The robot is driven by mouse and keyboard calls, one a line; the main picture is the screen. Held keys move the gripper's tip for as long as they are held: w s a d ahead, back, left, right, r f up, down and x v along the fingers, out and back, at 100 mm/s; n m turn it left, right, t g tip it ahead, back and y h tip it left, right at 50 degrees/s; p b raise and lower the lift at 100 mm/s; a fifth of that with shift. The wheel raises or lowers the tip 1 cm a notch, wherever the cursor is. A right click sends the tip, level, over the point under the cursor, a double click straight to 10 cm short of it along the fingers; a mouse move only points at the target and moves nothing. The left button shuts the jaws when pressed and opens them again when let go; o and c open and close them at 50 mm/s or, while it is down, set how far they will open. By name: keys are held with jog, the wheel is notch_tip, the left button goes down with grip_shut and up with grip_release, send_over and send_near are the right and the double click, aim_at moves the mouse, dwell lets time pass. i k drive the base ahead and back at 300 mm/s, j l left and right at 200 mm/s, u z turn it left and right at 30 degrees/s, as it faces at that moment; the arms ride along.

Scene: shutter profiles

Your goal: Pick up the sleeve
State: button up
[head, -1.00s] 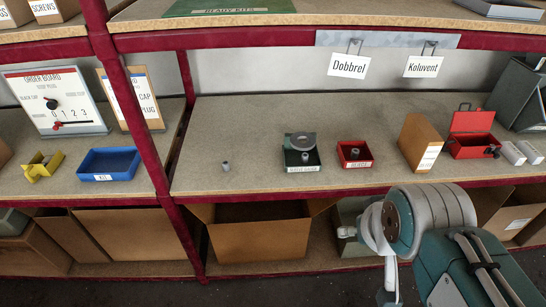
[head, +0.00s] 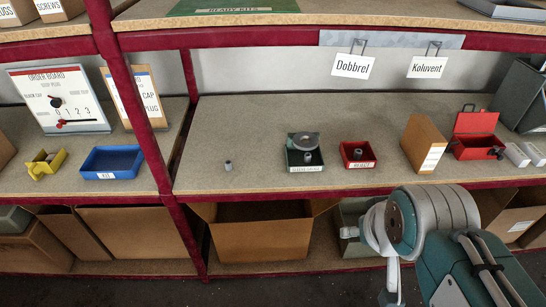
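A small grey cylindrical piece (head: 228,166), which looks like a sleeve, stands alone on the middle shelf (head: 250,180), left of the green tray (head: 304,168). Another small grey round piece (head: 357,153) sits in the red tray (head: 357,165). The green tray holds a grey ring-like part and a small piece. I cannot tell for sure which piece is the sleeve. My arm is at the lower right, in front of the shelf edge and bent downward. My gripper does not show, and no piece is seen held.
A blue bin (head: 112,173) and a yellow bin (head: 46,165) stand left of the red post (head: 135,95). A brown box (head: 424,143), an open red box (head: 474,145) and pale blocks stand at the right. Hanging signs (head: 352,66) are above. Shelf around the lone piece is clear.

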aim_at(228, 164)
jog(key=i+j, duration=0.15)
jog(key=j, duration=0.25)
jog(key=i+j+z, duration=0.1)
jog(key=j, duration=0.25)
jog(key=i+j+z, duration=0.1)
jog(key=j, duration=0.3)
jog(key=i+j, duration=0.1)
jog(key=j, duration=0.3)
jog(key=i+j+z, duration=0.1)
jog(key=j, duration=0.3)
